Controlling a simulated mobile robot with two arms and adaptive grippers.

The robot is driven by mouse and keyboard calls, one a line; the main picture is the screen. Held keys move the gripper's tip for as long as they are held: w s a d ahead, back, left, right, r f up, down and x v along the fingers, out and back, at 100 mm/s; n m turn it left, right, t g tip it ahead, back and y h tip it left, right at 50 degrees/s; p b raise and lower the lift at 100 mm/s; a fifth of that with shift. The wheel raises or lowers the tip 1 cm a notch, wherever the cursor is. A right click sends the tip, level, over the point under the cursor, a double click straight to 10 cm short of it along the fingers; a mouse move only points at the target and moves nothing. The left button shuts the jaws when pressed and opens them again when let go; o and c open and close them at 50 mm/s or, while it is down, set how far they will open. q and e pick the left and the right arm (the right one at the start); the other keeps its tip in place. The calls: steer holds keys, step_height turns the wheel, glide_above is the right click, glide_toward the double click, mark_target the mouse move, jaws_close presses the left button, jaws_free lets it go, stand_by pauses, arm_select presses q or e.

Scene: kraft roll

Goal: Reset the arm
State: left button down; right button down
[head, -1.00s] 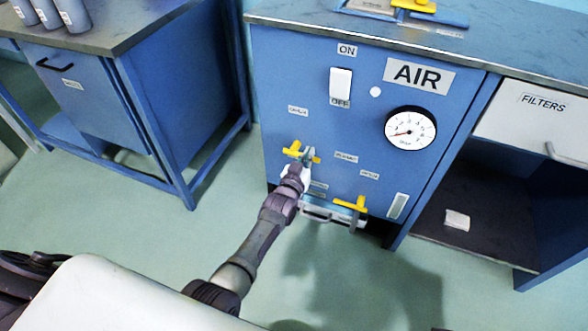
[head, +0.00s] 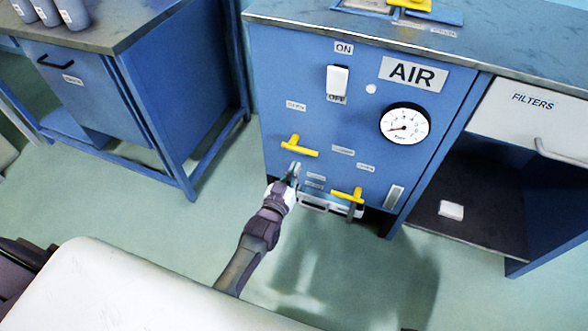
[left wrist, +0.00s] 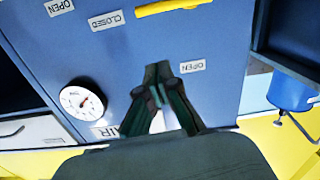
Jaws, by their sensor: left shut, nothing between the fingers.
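My left gripper (head: 292,172) is shut and empty in the head view. It is in front of the blue AIR panel (head: 285,85), just below the left yellow valve handle (head: 298,146) and apart from it. In the left wrist view its fingertips (left wrist: 158,72) are together, with part of a yellow handle (left wrist: 172,6) at the top edge. A second yellow handle (head: 347,195) is lower right on the panel. A white rocker switch (head: 337,80) sits between the ON and OFF labels. My right gripper is not in view.
A pressure gauge (head: 405,123) is on the panel's right side. A FILTERS drawer (head: 530,115) and an open shelf holding a small white block (head: 451,210) are at right. A blue bench (head: 180,80) stands at left. Open floor lies between.

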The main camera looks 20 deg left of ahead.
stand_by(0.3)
